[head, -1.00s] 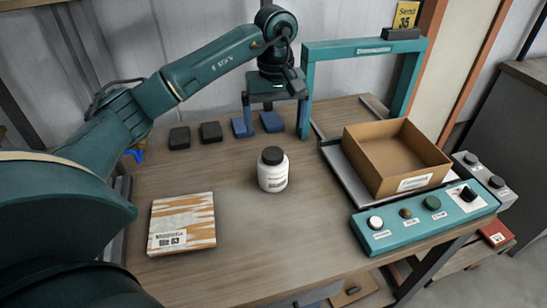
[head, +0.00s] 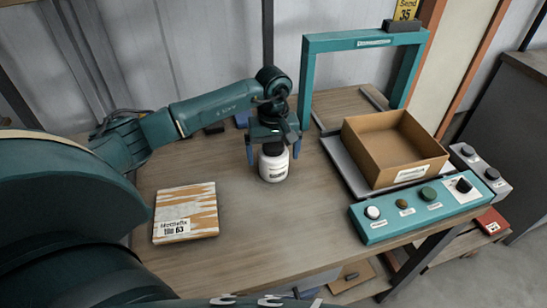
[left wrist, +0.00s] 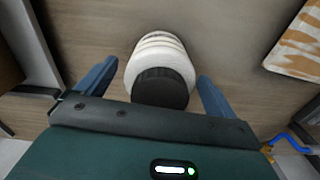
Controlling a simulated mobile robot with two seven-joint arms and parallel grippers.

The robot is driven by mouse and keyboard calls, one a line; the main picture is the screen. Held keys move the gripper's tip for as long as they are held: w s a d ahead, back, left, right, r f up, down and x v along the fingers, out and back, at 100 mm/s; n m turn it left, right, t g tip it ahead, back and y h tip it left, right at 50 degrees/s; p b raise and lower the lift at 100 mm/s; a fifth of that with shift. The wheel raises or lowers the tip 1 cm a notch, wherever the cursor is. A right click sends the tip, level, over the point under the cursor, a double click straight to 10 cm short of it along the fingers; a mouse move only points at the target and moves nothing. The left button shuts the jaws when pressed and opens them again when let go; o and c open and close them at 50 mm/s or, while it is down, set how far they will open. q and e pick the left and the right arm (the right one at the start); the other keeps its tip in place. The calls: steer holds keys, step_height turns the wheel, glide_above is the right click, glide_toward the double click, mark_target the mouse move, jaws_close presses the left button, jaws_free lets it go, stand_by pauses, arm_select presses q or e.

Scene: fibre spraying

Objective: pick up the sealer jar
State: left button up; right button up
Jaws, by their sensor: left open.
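The sealer jar (head: 274,165) is white with a black lid and stands upright on the wooden table. My left gripper (head: 273,152) is open just above and behind it in the head view, its blue fingers on either side of the jar's top. In the left wrist view, the jar (left wrist: 161,58) lies between the two open fingers of the gripper (left wrist: 152,88), with a gap visible on each side. The lid hides part of the jar body there. My right gripper is not in view.
An open cardboard box (head: 428,165) sits on a tray at the right, behind a teal button panel (head: 385,228). A teal frame (head: 310,85) stands at the back. A flat orange-and-white package (head: 195,205) lies at left. The table in front of the jar is clear.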

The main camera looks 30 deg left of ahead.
arm_select(q)
steer(key=shift+f, duration=0.3)
steer(key=shift+c, duration=0.3)
steer(key=c, duration=1.1)
